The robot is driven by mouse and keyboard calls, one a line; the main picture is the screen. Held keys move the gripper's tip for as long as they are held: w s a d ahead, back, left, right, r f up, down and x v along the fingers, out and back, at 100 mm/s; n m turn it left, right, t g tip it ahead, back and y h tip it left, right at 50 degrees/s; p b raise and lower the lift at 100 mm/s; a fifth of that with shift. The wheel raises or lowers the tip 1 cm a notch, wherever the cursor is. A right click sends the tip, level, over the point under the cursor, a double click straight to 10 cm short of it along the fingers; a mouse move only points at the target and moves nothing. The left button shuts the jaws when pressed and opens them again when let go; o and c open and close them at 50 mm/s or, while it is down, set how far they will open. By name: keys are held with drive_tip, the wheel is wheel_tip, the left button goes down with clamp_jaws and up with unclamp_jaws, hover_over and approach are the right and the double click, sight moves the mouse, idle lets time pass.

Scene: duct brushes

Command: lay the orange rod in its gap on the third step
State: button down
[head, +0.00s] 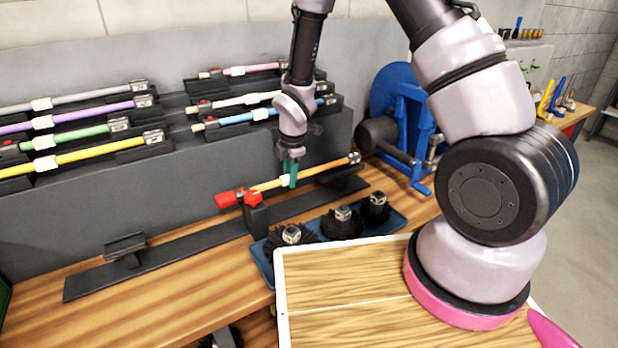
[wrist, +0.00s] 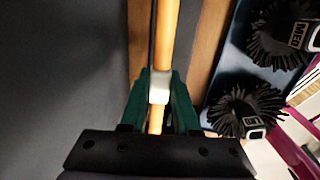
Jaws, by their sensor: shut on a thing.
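The orange rod (head: 325,168) has a red end at left, a dark and brass tip at right and a white collar. My gripper (head: 289,172), with green fingers, is shut on the rod at the collar. The wrist view also shows the rod (wrist: 167,35) between the fingers (wrist: 160,100). On the grey stepped rack (head: 90,220), a wider space (head: 222,88) shows between the pink rod (head: 250,70) and the white rod (head: 240,100).
Grey, purple, green and yellow rods (head: 90,153) fill the rack's left side. A blue rod (head: 268,113) lies front right. A blue tray (head: 385,225) with black brushes stands close in front of the stand. A blue machine (head: 405,100) stands to the right.

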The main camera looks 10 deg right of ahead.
drive_tip(key=shift+r, duration=2.35)
